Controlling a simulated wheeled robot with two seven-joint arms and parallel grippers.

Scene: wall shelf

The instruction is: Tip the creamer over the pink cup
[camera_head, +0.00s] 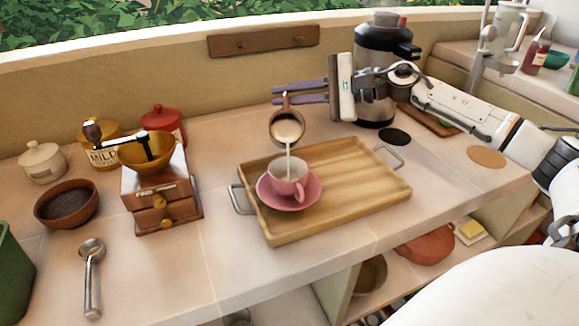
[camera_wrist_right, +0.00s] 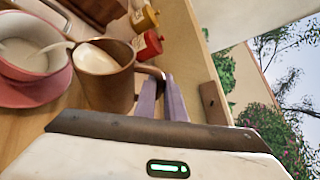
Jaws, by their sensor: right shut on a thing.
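The creamer (camera_head: 287,127), a small brown metal jug with pale milk in it, is tipped above the pink cup (camera_head: 283,181). A thin stream of milk runs from it down into the cup. The cup stands upright on a pink saucer (camera_head: 265,201), on the left part of the wooden tray (camera_head: 360,180). My right gripper (camera_head: 281,95) is shut on the creamer's handle and holds it in the air. The right wrist view also shows the creamer (camera_wrist_right: 106,88), the stream and the cup (camera_wrist_right: 15,75). My left gripper is not in view.
A wooden grinder (camera_head: 162,195), a brown bowl (camera_head: 67,204) and a metal scoop (camera_head: 92,275) are left of the tray. Lidded jars stand behind the grinder. A large flask (camera_head: 378,75) stands behind the tray. The counter right of the tray is mostly clear.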

